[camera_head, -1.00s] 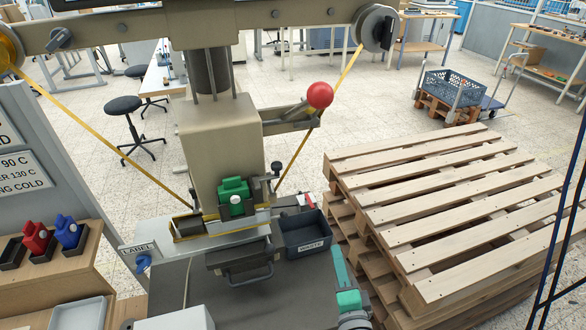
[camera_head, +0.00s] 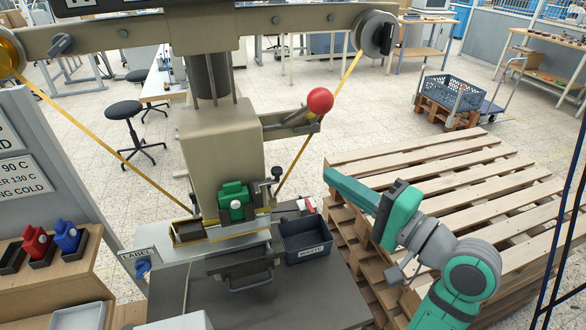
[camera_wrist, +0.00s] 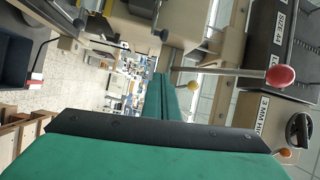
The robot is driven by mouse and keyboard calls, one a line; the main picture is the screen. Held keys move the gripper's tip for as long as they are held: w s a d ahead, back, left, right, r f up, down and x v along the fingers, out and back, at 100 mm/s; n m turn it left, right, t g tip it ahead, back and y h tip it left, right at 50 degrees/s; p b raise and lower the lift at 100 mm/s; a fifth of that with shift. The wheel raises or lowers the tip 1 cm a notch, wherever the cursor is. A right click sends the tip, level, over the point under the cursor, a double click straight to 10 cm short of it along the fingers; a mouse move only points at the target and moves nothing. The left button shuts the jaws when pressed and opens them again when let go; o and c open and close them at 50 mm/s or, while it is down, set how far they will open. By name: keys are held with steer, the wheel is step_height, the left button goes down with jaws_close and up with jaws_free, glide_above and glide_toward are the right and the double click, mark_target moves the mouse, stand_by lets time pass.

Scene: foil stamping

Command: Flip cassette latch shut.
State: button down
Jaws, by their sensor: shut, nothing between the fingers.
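A green block-shaped unit (camera_head: 235,200), likely the cassette, sits at the front of the beige stamping press (camera_head: 222,155). A small black-knobbed part (camera_head: 277,174) stands at its right; I cannot tell whether this is the latch, or whether the latch is open or shut. My gripper (camera_head: 328,175) is right of the press, above the pallets, clear of the unit, its fingers pointing left. In the wrist view its green fingers (camera_wrist: 163,95) are together with nothing between them. The green unit is not recognisable in that view.
A red-balled lever (camera_head: 319,101) juts from the press's right side; its ball shows in the wrist view (camera_wrist: 280,76). A dark waste bin (camera_head: 306,240) stands below my gripper's left side. Stacked pallets (camera_head: 440,190) fill the right. Red and blue items (camera_head: 36,240) stand left.

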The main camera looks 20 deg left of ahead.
stand_by(0.3)
steer(key=w+a, duration=0.1)
steer(key=a, duration=0.8)
steer(key=shift+a, duration=0.2)
stand_by(0.3)
steer(key=shift+w, duration=0.1)
